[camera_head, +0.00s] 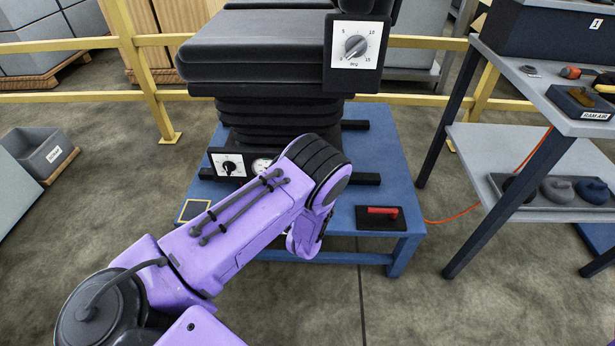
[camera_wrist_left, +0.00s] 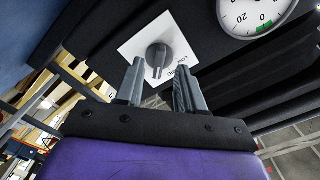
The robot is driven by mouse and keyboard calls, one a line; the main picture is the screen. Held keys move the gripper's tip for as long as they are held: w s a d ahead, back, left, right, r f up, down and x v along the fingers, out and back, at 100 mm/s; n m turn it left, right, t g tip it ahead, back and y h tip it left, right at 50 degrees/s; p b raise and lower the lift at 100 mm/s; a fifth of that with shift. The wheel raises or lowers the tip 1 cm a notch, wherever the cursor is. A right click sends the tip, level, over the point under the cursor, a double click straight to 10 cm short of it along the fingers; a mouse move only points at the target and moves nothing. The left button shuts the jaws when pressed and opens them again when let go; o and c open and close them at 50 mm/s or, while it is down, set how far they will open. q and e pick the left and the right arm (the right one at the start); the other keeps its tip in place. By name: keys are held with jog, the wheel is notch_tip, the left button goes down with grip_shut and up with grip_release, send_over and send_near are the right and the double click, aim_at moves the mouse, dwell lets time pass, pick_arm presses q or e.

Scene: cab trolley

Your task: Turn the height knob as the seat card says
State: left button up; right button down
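The seat (camera_head: 255,50) stands on a black bellows base. A small white panel low on its front carries a black knob (camera_head: 229,167). In the head view my purple arm hides the gripper. A yellow-edged dark card (camera_head: 194,210) lies on the blue platform; no writing is legible. My right gripper is not in view.
A dial gauge (camera_wrist_left: 252,14) sits beside the knob. Another knob (camera_head: 355,47), marked in degrees, is on the seat's side. A red-handled item (camera_head: 382,211) lies on a black pad on the blue platform (camera_head: 385,150). A grey trolley (camera_head: 545,100) stands right; yellow rails run behind.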

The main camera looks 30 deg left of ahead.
pick_arm(q)
jog(key=v, duration=0.7)
jog(key=shift+p, duration=0.3)
jog(key=shift+a, duration=0.1)
jog(key=s+f+n+g+h, duration=0.4)
jog(key=s+f+n+g, duration=0.15)
jog(key=s+f, duration=0.55)
jog(key=s+d+n+g+h, duration=0.2)
jog(key=s+n+g, duration=0.35)
jog(key=s, duration=1.25)
notch_tip(320, 180, up, 19)
jog(key=m+g+p, duration=0.1)
jog(key=p, duration=1.7)
jog(key=shift+s+a+f, duration=0.2)
